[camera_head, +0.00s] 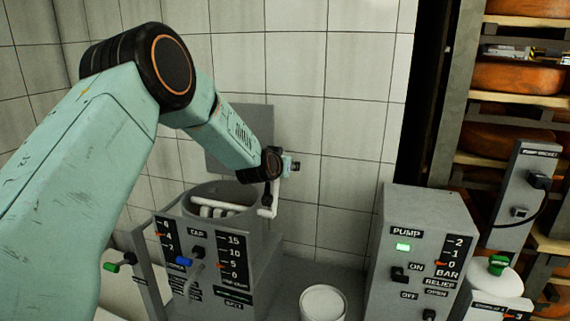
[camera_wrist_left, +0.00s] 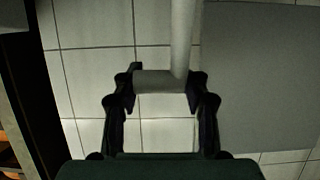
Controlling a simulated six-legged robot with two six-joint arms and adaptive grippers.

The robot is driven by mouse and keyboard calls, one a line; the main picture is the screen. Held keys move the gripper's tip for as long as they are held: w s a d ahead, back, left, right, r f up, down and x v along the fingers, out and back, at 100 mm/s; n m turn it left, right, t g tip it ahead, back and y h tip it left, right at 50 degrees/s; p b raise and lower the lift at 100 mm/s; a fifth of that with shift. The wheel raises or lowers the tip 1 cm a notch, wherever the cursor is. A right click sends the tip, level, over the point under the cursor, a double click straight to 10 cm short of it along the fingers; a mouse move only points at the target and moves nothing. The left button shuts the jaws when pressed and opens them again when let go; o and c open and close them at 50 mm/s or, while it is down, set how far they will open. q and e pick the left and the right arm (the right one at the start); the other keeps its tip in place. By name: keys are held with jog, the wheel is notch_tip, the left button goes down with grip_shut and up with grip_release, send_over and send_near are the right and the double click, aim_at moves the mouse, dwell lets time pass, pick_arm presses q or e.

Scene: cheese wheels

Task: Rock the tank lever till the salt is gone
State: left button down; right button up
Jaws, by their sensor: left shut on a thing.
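The grey round tank (camera_head: 252,231) stands against the tiled wall, with pale pipes inside its open top. The pale tank lever (camera_head: 268,206) rises at the tank's right side. My left gripper (camera_head: 287,166) is above it. In the left wrist view, the gripper's fingers (camera_wrist_left: 160,90) are shut around the lever's grey crossbar (camera_wrist_left: 158,81), which joins a rod (camera_wrist_left: 183,35). I cannot make out any salt. My right gripper is not in view.
A pump box (camera_head: 408,225) with a lit green lamp stands to the right. A white round container (camera_head: 323,303) sits between it and the tank. Shelves of cheese wheels (camera_head: 514,79) are at the far right. A green-knobbed handle (camera_head: 121,262) sticks out left of the tank.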

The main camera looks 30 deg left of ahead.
pick_arm(q)
jog(key=shift+w+a+f, duration=0.1)
jog(key=shift+w+f, duration=0.05)
jog(key=shift+w, duration=0.4)
jog(key=c, duration=1.2)
grip_release()
jog(key=o, duration=0.4)
jog(key=shift+s, duration=0.25)
jog(key=shift+o, duration=0.2)
jog(key=shift+w, duration=0.1)
